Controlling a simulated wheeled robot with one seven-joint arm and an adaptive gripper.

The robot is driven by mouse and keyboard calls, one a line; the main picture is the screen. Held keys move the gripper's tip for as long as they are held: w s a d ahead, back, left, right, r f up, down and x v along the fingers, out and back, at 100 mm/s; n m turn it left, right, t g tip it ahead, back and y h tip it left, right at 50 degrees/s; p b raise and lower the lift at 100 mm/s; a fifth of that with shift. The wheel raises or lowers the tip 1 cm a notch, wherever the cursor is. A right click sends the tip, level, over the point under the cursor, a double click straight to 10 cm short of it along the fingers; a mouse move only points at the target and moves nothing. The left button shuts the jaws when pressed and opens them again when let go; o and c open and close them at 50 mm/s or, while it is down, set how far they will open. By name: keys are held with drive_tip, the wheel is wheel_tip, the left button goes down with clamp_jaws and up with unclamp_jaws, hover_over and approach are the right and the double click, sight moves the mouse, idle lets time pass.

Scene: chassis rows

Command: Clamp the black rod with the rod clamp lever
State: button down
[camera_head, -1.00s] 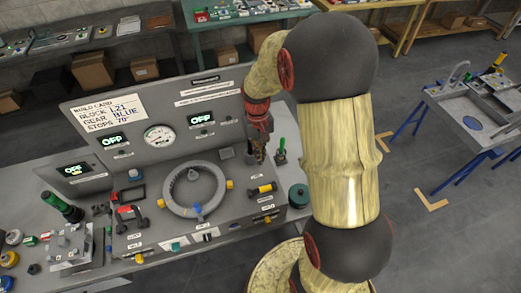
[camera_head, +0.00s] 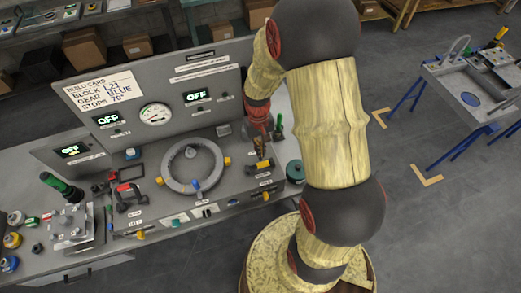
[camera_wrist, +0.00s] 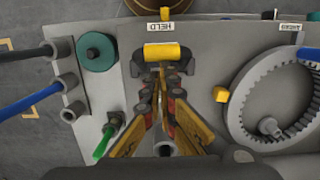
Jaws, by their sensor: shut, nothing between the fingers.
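A yellow bar in a dark bracket, which looks like the rod clamp lever (camera_wrist: 162,51), sits beside a label reading HELD in the wrist view. My gripper (camera_wrist: 160,84) is shut and empty, its tips low and close to the bar; I cannot tell whether they touch it. In the head view my gripper (camera_head: 262,160) is over the bar and partly hides it. A black rod (camera_wrist: 25,53) enters a grey socket at the panel's edge in the wrist view; my arm hides that spot in the head view.
A blue rod (camera_wrist: 30,98) enters another socket beside the black one. A green-handled lever (camera_wrist: 105,140) and a teal disc (camera_wrist: 95,51) stand near my gripper. A grey toothed ring (camera_head: 192,166) lies to the left in the head view.

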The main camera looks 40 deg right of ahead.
drive_tip(key=shift+s+a+f, duration=0.15)
drive_tip(key=shift+s+a, duration=0.05)
drive_tip(key=shift+s, duration=0.45)
drive_tip(key=shift+s+a+f, duration=0.15)
drive_tip(key=shift+s, duration=0.45)
drive_tip(key=shift+w, duration=0.2)
drive_tip(key=w+d+r+p, duration=0.1)
drive_tip(key=w+r+p, duration=0.1)
drive_tip(key=r, duration=1)
drive_tip(key=shift+w+r, duration=0.4)
drive_tip(key=shift+w, duration=0.45)
drive_tip(key=shift+d, duration=0.1)
